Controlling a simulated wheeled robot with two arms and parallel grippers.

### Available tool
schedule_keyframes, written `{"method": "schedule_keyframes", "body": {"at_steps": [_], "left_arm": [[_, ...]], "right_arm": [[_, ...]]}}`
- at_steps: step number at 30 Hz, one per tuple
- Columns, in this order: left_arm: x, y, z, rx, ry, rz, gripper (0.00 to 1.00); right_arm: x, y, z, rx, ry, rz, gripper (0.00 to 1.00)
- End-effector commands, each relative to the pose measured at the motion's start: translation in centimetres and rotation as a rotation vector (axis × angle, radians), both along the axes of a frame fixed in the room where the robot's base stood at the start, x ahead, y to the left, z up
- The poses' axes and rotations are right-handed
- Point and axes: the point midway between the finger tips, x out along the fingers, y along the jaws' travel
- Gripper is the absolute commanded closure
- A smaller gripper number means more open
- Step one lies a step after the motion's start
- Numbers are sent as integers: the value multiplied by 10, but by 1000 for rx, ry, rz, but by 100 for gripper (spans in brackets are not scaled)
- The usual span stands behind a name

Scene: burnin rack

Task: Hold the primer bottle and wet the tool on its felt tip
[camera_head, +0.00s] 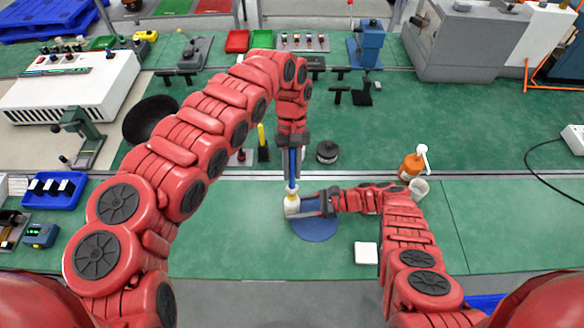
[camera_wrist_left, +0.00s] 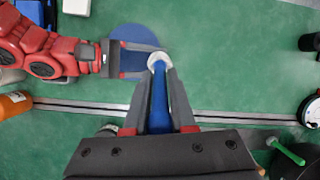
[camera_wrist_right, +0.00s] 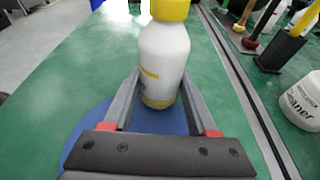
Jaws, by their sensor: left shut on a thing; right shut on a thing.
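The primer bottle (camera_head: 292,208) is white with a yellow top and stands upright; in the right wrist view its white body (camera_wrist_right: 164,62) shows, with the tip out of frame. My right gripper (camera_head: 312,206) is shut on its lower body from the right. My left gripper (camera_head: 292,172) is above the bottle, shut on a blue tool (camera_wrist_left: 159,105). The tool points down, its lower end at the bottle's top. The felt tip is hidden, so I cannot tell whether they touch.
A round blue mat (camera_head: 316,232) lies under the bottle. A white square pad (camera_head: 366,253) is to its right. An orange bottle (camera_head: 411,166) and a white cup (camera_head: 419,187) stand further right. A dark round jar (camera_head: 327,152) is behind.

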Motion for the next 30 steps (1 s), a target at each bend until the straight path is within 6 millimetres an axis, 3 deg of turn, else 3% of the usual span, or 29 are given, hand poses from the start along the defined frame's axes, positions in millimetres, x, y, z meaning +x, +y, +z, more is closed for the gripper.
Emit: {"method": "schedule_keyframes", "body": {"at_steps": [30], "left_arm": [[0,0,-10,0,0,-1,100]], "right_arm": [[0,0,0,0,0,0,73]]}}
